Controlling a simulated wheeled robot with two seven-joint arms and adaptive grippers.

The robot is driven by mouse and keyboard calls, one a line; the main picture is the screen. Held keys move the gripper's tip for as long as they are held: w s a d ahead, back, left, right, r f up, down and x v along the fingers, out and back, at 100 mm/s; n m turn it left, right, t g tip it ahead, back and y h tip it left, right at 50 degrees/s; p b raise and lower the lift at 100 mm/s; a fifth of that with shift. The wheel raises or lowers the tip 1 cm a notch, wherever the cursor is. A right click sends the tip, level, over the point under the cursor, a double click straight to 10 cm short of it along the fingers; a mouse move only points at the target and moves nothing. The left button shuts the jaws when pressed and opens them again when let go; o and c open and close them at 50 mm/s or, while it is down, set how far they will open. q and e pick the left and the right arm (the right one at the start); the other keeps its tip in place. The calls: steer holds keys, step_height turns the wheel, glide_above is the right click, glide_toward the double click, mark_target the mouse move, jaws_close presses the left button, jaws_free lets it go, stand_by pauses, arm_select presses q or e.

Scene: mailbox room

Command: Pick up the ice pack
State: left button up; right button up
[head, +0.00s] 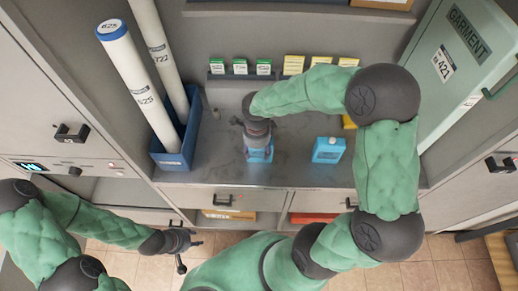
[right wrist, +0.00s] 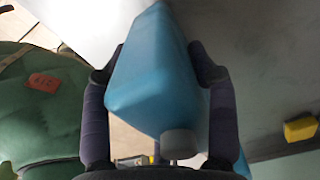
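A blue ice pack with a grey cap (right wrist: 152,75) fills the space between the fingers of my right gripper (right wrist: 160,75) in the right wrist view. Both fingers lie against its sides. In the head view my right gripper (head: 258,136) points down over the counter, with the blue pack (head: 259,154) showing below it. I cannot tell whether the pack touches the counter. A second blue pack (head: 328,150) stands apart to the right. My left gripper (head: 188,254) is empty in front of the drawers, its fingers apart.
A blue bin (head: 172,162) with two white tubes (head: 141,85) stands at the counter's left. Small green and yellow boxes (head: 293,65) line the back. A grey-green GARMENT case (head: 460,65) is at the right. The counter (head: 290,170) is clear between the two packs.

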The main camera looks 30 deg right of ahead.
steer(key=shift+r, duration=0.1)
steer(key=shift+r, duration=0.25)
steer(key=s+a+r+p, duration=0.1)
steer(key=a+r+p, duration=0.3)
steer(key=a+r, duration=0.8)
steer(key=shift+s+a+r+p, duration=0.15)
steer(key=shift+a+p, duration=0.2)
steer(key=shift+a, duration=0.6)
steer(key=shift+s, duration=0.1)
